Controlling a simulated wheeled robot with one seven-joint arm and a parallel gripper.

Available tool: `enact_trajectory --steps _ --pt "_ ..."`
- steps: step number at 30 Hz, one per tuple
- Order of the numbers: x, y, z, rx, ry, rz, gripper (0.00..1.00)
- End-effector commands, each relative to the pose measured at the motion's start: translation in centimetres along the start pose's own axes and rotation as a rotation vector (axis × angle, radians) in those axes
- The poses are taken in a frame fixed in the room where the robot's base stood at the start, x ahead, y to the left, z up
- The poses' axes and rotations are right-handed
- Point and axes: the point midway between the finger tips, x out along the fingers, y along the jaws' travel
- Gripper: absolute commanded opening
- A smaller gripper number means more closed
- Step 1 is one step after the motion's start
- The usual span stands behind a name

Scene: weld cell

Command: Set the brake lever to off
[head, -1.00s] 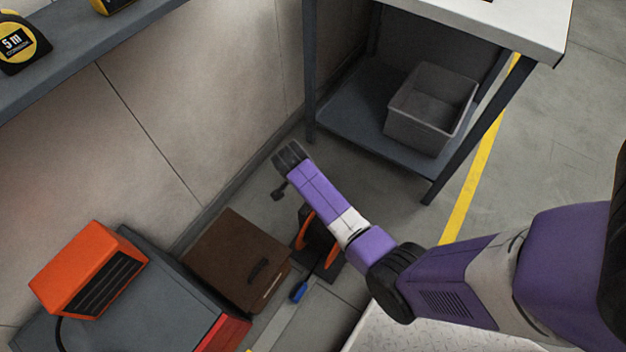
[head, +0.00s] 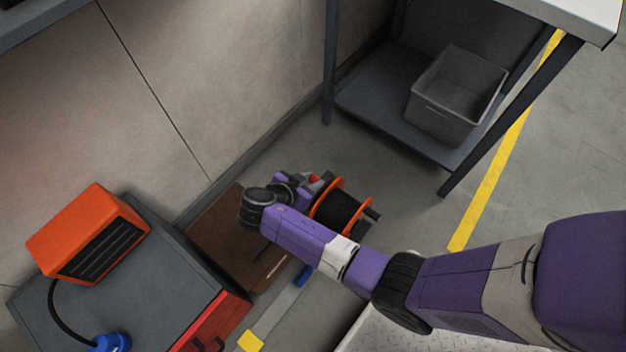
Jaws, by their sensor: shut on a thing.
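A cable reel with orange flanges and a dark wound middle (head: 338,208) stands on the floor below the workbench. My gripper (head: 312,182) is at the upper left side of the reel, at the end of my bent purple arm. It is shut on a small red-tipped part (head: 314,178), which I take to be the brake lever. Most of the lever and the jaws are hidden by the wrist, so the lever's angle and any off mark cannot be made out.
A brown box (head: 216,222) lies left of my gripper. An orange heater-like unit (head: 85,232) sits on a grey cabinet (head: 165,290) with a red front. A workbench with a grey bin (head: 455,95) on its lower shelf stands behind right. A blue-handled thing (head: 303,275) lies on the floor.

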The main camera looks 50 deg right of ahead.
Motion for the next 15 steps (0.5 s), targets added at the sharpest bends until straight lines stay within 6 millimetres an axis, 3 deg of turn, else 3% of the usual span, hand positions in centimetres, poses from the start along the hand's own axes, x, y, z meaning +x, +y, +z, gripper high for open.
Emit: enact_trajectory --steps 12,13,15 --pt "-0.03 -0.01 0.07 -0.002 0.006 -0.001 0.00" --pt "-0.03 -0.01 0.08 -0.002 0.006 -0.001 0.34" --pt "-0.03 -0.01 0.09 -0.002 0.006 -0.001 0.48"
